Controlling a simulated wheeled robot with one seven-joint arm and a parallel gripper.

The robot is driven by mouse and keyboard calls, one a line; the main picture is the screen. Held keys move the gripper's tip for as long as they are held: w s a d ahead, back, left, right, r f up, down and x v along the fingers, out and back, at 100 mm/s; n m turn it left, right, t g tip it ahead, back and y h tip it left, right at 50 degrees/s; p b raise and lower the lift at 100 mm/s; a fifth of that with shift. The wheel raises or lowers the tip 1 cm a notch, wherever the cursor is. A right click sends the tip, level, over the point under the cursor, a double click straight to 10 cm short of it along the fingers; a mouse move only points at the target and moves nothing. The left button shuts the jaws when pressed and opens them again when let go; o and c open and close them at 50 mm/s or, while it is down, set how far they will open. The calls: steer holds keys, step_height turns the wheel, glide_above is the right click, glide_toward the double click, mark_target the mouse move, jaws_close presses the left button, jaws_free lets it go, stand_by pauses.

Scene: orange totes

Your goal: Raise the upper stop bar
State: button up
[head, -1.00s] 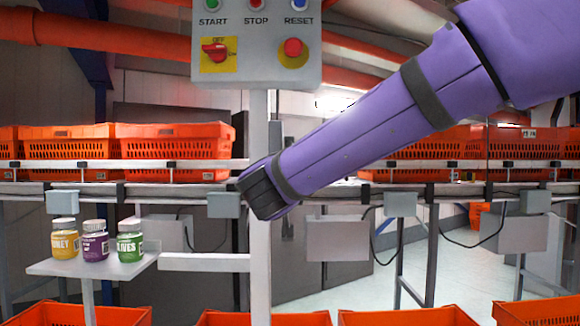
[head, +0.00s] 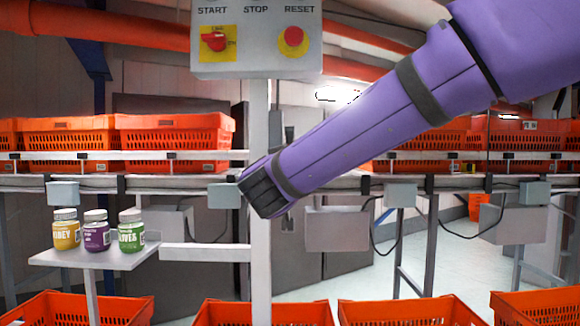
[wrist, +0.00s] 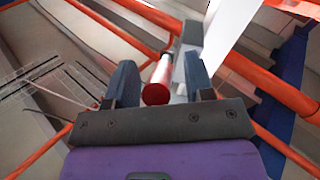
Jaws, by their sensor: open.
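In the wrist view my gripper (wrist: 158,66) is open, with a dark grey finger on each side. A pale round bar with a red end cap (wrist: 155,94) lies between the fingers, its red end toward the camera. I cannot tell whether a finger touches it; it may be the upper stop bar. In the head view my purple forearm crosses in front of the white post (head: 260,120) and hides most of my gripper. A white horizontal bar (head: 205,253) joins the post lower down, beside the jar shelf.
A control box (head: 256,50) tops the post. Several jars (head: 97,232) stand on a small shelf (head: 60,256) at left. Orange totes (head: 170,131) line the conveyor behind; more totes (head: 408,312) stand along the bottom. Orange pipes (wrist: 265,82) run through the wrist view.

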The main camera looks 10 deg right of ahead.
steer(key=shift+s, duration=0.1)
steer(key=v, duration=1)
steer(key=shift+s, duration=0.3)
steer(key=shift+a+f, duration=0.1)
steer(key=s+d+f+g+h, duration=0.1)
steer(key=s+d+f+g, duration=0.15)
steer(key=d, duration=0.35)
steer(key=s+d+f+m+g, duration=0.1)
steer(key=s+d+f+g, duration=0.1)
steer(key=s+d+g, duration=0.3)
steer(key=d+f+g+h, duration=0.1)
steer(key=d+f+g, duration=0.15)
steer(key=d, duration=0.45)
steer(key=s+d+f+n+g+y, duration=0.2)
steer(key=s+f+y, duration=0.6)
steer(key=s, duration=0.4)
steer(key=shift+s+d+f+y, duration=0.2)
steer(key=shift+d+f+y, duration=0.05)
steer(key=shift+y, duration=0.35)
